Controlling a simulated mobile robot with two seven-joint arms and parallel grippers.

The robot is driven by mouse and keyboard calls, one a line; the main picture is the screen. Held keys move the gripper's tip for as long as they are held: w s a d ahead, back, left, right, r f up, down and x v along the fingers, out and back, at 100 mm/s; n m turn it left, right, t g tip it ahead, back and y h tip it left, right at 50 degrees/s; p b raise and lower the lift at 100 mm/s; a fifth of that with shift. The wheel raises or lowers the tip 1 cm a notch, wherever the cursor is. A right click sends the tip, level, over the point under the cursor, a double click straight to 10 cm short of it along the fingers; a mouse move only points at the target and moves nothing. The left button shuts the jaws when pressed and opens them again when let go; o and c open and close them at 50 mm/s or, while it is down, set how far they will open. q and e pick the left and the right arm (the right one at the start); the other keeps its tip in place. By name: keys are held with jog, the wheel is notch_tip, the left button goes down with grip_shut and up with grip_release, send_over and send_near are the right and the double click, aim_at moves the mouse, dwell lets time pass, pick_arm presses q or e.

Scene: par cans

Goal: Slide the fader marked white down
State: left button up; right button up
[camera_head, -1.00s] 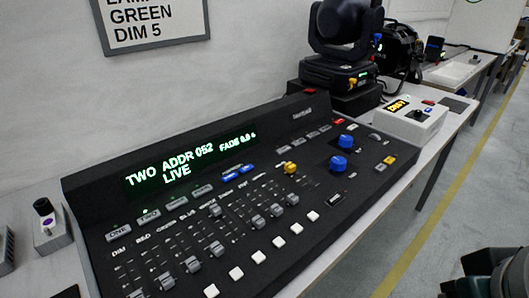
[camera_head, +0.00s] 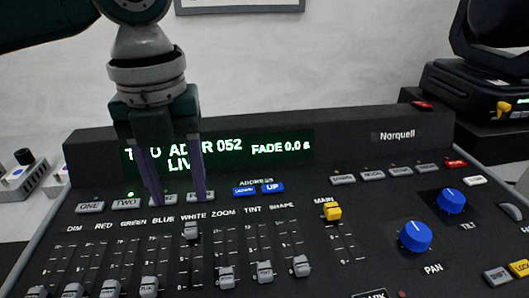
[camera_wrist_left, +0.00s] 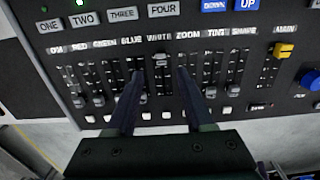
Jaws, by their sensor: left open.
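The fader marked white has a grey cap (camera_head: 191,230) near the top of its slot on the black lighting desk (camera_head: 375,185), just below the WHITE label. The same cap also shows in the left wrist view (camera_wrist_left: 162,60). My left gripper (camera_head: 178,198) is open and empty, pointing down over the desk in the head view, its fingertips above the fader labels. In the wrist view its two dark fingers (camera_wrist_left: 160,78) lie on either side of the white fader's column. Contact with the cap cannot be told. My right gripper is out of view.
The blue fader's cap (camera_head: 149,287) and the zoom fader's cap (camera_head: 226,276) sit lower in neighbouring slots. A yellow MAIN fader cap (camera_head: 332,211) is to the right, with blue PAN (camera_head: 415,236) and TILT (camera_head: 450,201) knobs beyond. Numbered buttons line the row above the faders.

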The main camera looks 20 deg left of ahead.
aim_at(190, 227)
pick_arm(q)
notch_tip(190, 227, down, 6)
jog(key=shift+f+b, duration=0.25)
jog(key=shift+b, duration=0.3)
jog(key=shift+c, duration=0.4)
grip_shut()
dwell(0.7)
